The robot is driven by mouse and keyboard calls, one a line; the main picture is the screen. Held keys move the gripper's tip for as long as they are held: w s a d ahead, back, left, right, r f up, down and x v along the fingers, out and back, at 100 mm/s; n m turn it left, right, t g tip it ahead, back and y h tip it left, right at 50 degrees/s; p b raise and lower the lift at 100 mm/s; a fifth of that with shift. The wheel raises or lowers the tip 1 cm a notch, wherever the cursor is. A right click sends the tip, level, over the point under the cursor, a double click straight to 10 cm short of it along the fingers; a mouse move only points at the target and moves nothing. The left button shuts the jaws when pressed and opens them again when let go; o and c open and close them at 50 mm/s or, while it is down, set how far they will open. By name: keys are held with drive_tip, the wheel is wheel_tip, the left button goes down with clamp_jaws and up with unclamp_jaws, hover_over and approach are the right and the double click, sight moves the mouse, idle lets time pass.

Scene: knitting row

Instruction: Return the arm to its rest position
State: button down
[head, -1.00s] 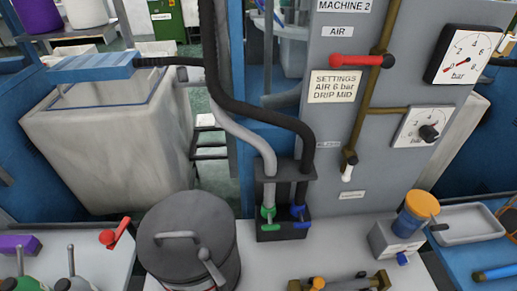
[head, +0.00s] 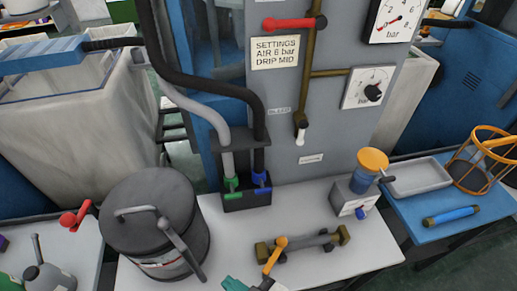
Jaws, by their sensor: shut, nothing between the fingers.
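My arm and my gripper are not in view in the head view. The grey machine panel (head: 290,110) stands in the middle. Its red lever (head: 290,23) lies level above a settings sign (head: 275,52). A black hose (head: 195,82) and a grey hose (head: 185,100) run down to a dark holder (head: 247,200) with green and blue handles.
On the light bench are a dark lidded pot (head: 150,215), a brass fitting with an orange lever (head: 300,245) and an orange-capped unit (head: 368,175). A teal piece (head: 238,284) is cut off at the bottom edge. A grey tray (head: 415,178) and an orange cage (head: 480,160) stand right.

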drive_tip(key=w+d+f+m+g+h, duration=0.1)
drive_tip(key=d+f+m+h, duration=0.25)
drive_tip(key=d, duration=0.55)
drive_tip(key=d+f+m+h, duration=0.2)
drive_tip(key=d+f+h, duration=0.15)
drive_tip(key=d, duration=0.55)
drive_tip(key=s+d+f+m+g+h, duration=0.1)
drive_tip(key=s+d+f+m+g, duration=0.1)
drive_tip(key=s+d, duration=0.3)
drive_tip(key=s+d+f+m+g+h, duration=0.2)
drive_tip(key=s+d, duration=0.3)
drive_tip(key=d, duration=0.4)
drive_tip(key=shift+s+d+f+m+g, duration=0.2)
drive_tip(key=shift+f+m+g, duration=0.3)
drive_tip(key=shift+m+g, duration=0.2)
